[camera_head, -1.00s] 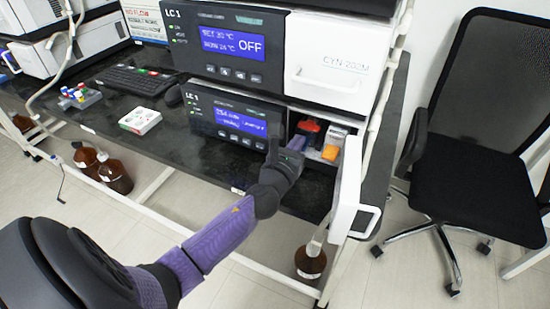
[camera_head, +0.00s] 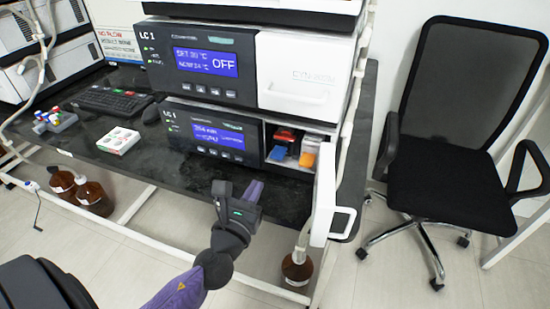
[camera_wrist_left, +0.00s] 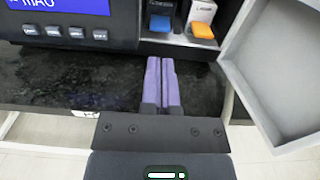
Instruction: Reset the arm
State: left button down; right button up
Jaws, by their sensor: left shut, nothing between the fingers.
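My left gripper (camera_head: 254,190) is shut and empty, just in front of the bench's front edge. Its two purple fingers also show together in the left wrist view (camera_wrist_left: 161,62), pointing toward an open compartment. My left arm comes in from the bottom left. The compartment is in the lower LC 1 unit (camera_head: 212,138) and holds a blue piece (camera_head: 277,153), a red and black piece (camera_head: 285,136) and an orange-fronted white box (camera_head: 307,158). My right gripper is not in view.
The compartment's white door (camera_head: 324,195) stands open to the right of my gripper. Brown bottles (camera_head: 95,198) stand below. A black chair (camera_head: 440,175) stands right.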

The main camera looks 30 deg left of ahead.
pick_arm(q)
jog(key=s+d+f+n+g+y, duration=0.1)
jog(key=s+f+n+g, duration=0.3)
jog(key=n, duration=0.7)
jog(key=s+f+n+g+y, duration=0.1)
jog(key=s+f+n+g, duration=0.2)
jog(key=s+n+g, duration=0.5)
jog(key=s+d+f+n+g+h, duration=0.25)
jog(key=s+d+n+h, duration=0.45)
jog(key=d+n, duration=0.4)
jog(key=s+a+f+n+g+y+p, duration=0.1)
jog(key=s+f, duration=0.2)
jog(key=f, duration=0.5)
jog(key=s+a+f+g+p, duration=0.1)
jog(key=s+f, duration=0.2)
jog(key=f, duration=0.5)
jog(key=s+a+f+g, duration=0.1)
jog(key=s+a+f, duration=0.1)
jog(key=s+f, duration=0.2)
jog(key=s+a+f, duration=0.3)
jog(key=s+f, duration=0.1)
jog(key=s, duration=0.6)
jog(key=shift+s+a+f+g+y+p, duration=0.15)
jog(key=shift+s+a+g+y+p, duration=0.2)
jog(key=shift+y+p, duration=0.1)
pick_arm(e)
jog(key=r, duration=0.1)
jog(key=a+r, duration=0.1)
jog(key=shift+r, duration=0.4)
